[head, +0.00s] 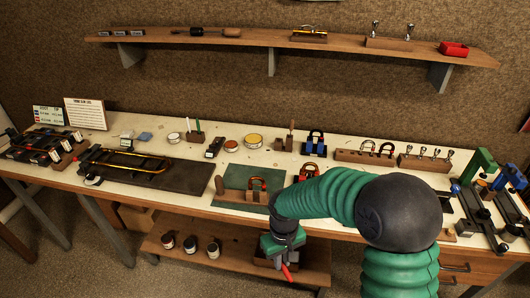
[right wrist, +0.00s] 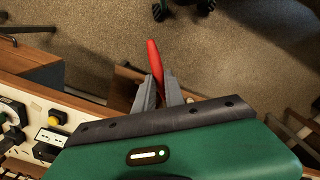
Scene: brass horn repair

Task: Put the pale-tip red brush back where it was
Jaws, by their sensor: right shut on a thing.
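The red brush (head: 287,272) hangs below my right gripper (head: 285,263), in front of the bench's front edge. In the right wrist view the red brush (right wrist: 153,55) stands between the two grey fingertips of my right gripper (right wrist: 159,84), which is shut on it. A smooth red length points away from the fingers. No pale tip can be made out. A small wooden block (head: 195,139) at the bench's back holds a white and a green stick. Another small block (head: 287,144) holds a brown stick. My left gripper is not in view.
The bench (head: 300,212) is crowded with padlock-like pieces, tins and wooden racks. A lower shelf (head: 235,252) with several jars (head: 190,244) lies under its front edge. A wall shelf (head: 260,40) runs above. Open carpet (right wrist: 235,60) lies in front.

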